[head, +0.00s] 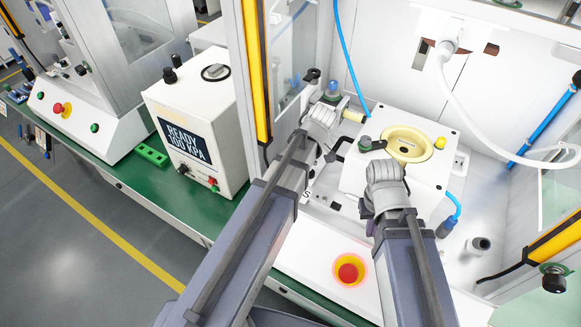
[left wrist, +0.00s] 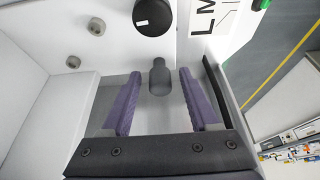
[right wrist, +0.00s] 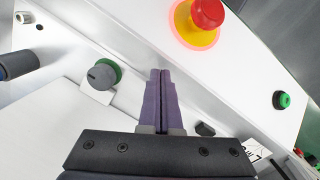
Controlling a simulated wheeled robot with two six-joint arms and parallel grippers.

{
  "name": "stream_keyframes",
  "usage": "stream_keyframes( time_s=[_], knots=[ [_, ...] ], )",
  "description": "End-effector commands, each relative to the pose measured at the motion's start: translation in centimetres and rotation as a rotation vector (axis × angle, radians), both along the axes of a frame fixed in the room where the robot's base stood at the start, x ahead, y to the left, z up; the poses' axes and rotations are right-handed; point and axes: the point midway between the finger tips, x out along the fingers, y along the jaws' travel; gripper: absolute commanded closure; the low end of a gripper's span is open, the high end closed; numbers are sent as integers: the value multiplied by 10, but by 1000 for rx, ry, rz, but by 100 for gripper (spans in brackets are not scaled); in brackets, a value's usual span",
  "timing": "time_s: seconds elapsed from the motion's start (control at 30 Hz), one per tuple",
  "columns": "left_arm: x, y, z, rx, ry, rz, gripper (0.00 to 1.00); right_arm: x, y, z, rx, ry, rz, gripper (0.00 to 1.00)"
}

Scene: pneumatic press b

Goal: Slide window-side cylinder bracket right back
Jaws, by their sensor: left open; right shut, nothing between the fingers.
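A white fixture (head: 440,165) with a yellow ring (head: 405,146) stands inside the machine. A fitting with a blue cap (head: 333,88) stands near the window; I cannot tell for sure which part is the window-side cylinder bracket. My left gripper (left wrist: 160,84) is open; a dark grey post (left wrist: 159,78) shows between its fingers in the left wrist view, with no clear contact. My arm hides these fingers in the head view. My right gripper (right wrist: 161,76) is shut and empty, beside a grey knob with a green collar (right wrist: 104,74) in the right wrist view.
A lit red emergency stop (head: 348,273) with a yellow base is on the front panel. A black knob (left wrist: 154,17) is above the post. A white control box (head: 195,130) reading "READY 100 KPA" stands outside the window at left. A blue hose (head: 350,60) and white hose (head: 470,105) hang inside.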

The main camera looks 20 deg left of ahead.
Motion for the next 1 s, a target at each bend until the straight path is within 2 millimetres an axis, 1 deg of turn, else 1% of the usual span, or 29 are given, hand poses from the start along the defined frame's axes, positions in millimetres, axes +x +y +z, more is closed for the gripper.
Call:
stream_keyframes(
  time_s=[0.03,0.3,0.37,0.83,0.87,1.0],
  knots=[
    [0,1,-5,0,0,0,39,0,0,-5,0,0,0,100],
    [0,2,-4,0,0,0,39,0,0,-4,0,0,0,100],
    [0,2,-4,0,0,0,45,0,0,-4,0,0,0,100],
    [0,2,-4,0,0,0,98,0,0,-4,0,0,0,100],
    [0,2,-4,0,0,0,100,0,0,-4,0,0,0,100],
    [0,2,-4,0,0,0,100,0,0,-4,0,0,0,100]
  ],
)
